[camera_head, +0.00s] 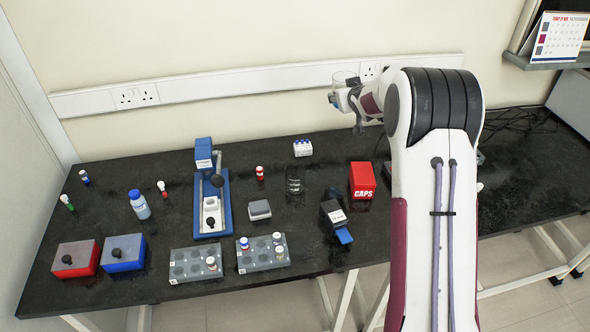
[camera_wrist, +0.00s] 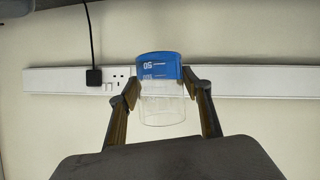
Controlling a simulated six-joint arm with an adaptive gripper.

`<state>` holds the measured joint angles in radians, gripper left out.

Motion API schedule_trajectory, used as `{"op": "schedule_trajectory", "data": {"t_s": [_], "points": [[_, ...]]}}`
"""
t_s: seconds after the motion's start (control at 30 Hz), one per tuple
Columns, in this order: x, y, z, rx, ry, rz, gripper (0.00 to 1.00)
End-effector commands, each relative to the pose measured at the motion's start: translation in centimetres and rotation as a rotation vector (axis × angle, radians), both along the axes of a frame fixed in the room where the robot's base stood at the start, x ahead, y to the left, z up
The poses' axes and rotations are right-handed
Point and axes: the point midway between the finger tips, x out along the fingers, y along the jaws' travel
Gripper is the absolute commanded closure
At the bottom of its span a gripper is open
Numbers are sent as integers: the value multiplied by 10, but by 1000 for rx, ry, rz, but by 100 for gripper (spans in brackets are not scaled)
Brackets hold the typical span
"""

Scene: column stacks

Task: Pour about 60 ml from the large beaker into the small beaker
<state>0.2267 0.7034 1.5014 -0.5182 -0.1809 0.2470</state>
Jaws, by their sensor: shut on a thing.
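My gripper (camera_head: 340,97) is shut on the large beaker (camera_head: 345,78), a clear glass one held high above the back of the bench, near the wall. In the wrist view the large beaker (camera_wrist: 162,105) sits between the two fingers. That view appears upside down. Blue liquid (camera_wrist: 160,66) with white scale marks in front of it fills the beaker's bottom part, and the rest is clear. The beaker looks about upright. A small clear glass vessel, seemingly the small beaker (camera_head: 294,184), stands on the black bench below and left of my gripper. Its contents are hard to make out.
A red CAPS box (camera_head: 362,180) stands right of the small beaker, a grey block (camera_head: 260,210) left of it, and a dark device (camera_head: 333,212) in front. A white-topped rack (camera_head: 302,147) is behind. A blue stand (camera_head: 212,205) is further left.

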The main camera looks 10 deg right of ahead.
Motion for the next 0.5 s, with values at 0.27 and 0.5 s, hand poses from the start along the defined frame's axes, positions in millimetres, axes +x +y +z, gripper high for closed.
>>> {"op": "schedule_trajectory", "data": {"t_s": [0.27, 0.5], "points": [[0, 4, 2, 4, -2, 30, 82], [-1, 9, 2, 8, -1, 62, 82]]}}
